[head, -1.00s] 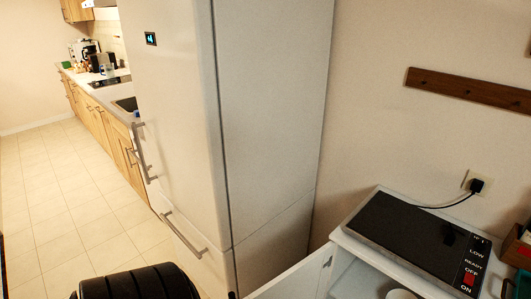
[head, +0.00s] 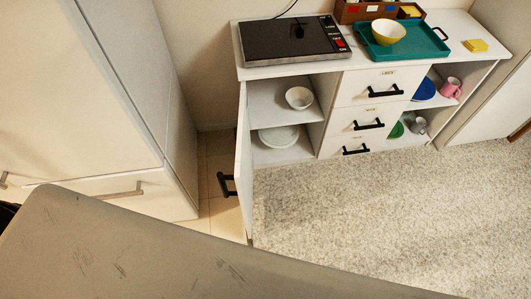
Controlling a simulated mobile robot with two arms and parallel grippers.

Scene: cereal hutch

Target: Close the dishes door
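The dishes door (head: 244,150) is the white door at the left end of the hutch. It stands wide open, swung out toward me and seen nearly edge-on, with its black handle (head: 227,185) on the left-facing side. The open compartment behind it has a shelf (head: 262,92) with a small white bowl (head: 299,97). A larger pale dish (head: 279,136) sits below. Neither gripper is in view.
A fridge (head: 120,100) stands left of the door, with a narrow floor gap between. Drawers (head: 376,85) fill the hutch's middle. A grey scratched surface crosses the bottom; I cannot tell what it is. The carpet (head: 360,215) in front is clear.

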